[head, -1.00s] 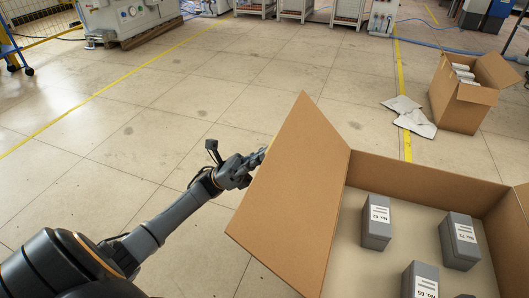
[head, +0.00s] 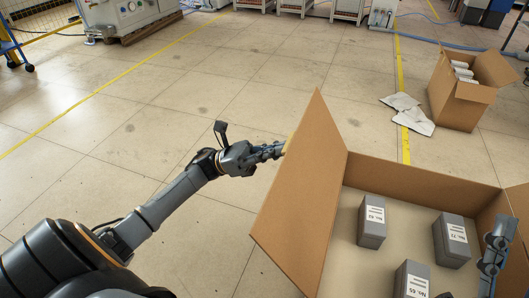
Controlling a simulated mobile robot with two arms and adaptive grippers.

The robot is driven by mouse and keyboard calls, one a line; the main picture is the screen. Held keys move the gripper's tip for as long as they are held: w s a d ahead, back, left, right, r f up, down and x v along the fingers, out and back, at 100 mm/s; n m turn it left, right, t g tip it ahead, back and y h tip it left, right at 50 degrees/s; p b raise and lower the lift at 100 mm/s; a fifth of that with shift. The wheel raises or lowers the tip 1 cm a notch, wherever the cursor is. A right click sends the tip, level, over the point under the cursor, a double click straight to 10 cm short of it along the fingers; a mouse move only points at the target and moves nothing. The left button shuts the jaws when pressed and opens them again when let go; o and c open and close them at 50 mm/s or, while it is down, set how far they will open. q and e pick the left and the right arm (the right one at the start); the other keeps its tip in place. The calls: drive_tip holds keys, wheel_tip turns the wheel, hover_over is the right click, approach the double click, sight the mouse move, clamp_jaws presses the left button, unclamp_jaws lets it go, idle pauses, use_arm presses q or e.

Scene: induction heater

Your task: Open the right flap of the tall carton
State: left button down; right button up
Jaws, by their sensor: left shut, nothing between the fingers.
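The tall carton (head: 425,181) stands open at the lower right. Its left flap (head: 303,200) is tilted up and outward. A brown panel at the picture's right edge (head: 518,203) belongs to its right side; most of that side is out of view, so I cannot tell how its flap stands. My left gripper (head: 272,151) is shut and empty, its fingertips at the outer side of the left flap. I cannot tell whether they touch it. My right gripper (head: 499,236) shows at the right edge, in front of the carton's right side; its finger state is unclear.
Grey labelled boxes stand in the carton, among them No. 82 (head: 372,221), No. 73 (head: 452,241) and No. 65 (head: 411,279). A smaller open carton (head: 455,104) and crumpled white sheets (head: 408,112) are on the floor behind.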

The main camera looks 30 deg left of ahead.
use_arm(q)
drive_tip(key=shift+d+r, duration=0.2)
drive_tip(key=shift+r, duration=0.05)
use_arm(e)
drive_tip(key=shift+w+a+f+g+h, duration=0.1)
drive_tip(key=shift+w+f+g+h, duration=0.35)
drive_tip(key=shift+w+f, duration=0.25)
use_arm(q)
drive_tip(key=shift+g, duration=0.3)
use_arm(e)
drive_tip(key=shift+y, duration=0.25)
